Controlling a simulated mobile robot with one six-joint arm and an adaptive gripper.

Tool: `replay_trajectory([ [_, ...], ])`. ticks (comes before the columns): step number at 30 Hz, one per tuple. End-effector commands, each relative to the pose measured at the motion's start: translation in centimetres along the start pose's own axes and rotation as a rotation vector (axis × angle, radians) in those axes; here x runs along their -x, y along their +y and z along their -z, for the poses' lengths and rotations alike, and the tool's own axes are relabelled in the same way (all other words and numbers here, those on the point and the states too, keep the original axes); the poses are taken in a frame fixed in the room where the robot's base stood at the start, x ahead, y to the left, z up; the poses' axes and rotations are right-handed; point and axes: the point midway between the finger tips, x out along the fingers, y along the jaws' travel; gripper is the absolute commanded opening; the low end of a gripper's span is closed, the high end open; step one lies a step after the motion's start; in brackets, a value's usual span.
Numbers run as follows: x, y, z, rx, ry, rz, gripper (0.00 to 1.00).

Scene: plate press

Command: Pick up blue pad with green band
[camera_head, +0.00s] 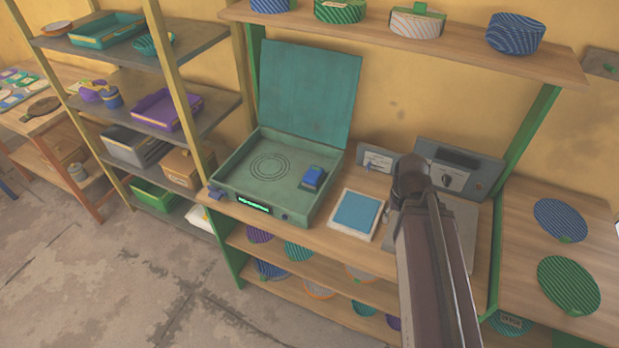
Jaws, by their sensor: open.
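I cannot tell for sure which thing is the blue pad with green band. A flat blue square pad (357,212) sits in a pale frame on the bench, right of the press, with no green band visible on it. A small blue block (313,177) sits inside the open green press (240,182), at its right side. A round blue striped piece (515,35) stands on the upper shelf at the right. My arm crosses the lower right of the view, over the bench. My gripper's fingers do not show.
The press lid (308,95) stands open. A grey device (458,168) with a dial stands at the back of the bench. Blue (560,220) and green (568,284) striped discs lie on the right table. Shelves with trays (165,110) stand left; the floor before them is clear.

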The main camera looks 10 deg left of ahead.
Motion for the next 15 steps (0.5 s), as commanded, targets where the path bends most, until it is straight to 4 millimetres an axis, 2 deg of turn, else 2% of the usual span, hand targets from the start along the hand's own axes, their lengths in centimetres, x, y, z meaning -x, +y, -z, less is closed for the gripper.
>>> replay_trajectory([
  [9,0.0,0.01,0.0,0.0,0.0,0.0,0.57],
  [13,0.02,-0.11,0.3,-0.002,0.0,0.0,0.96],
  [14,0.04,-0.2,0.51,-0.004,0.0,0.0,1.0],
  [15,0.07,-0.39,0.91,-0.007,0.0,0.0,1.0],
])
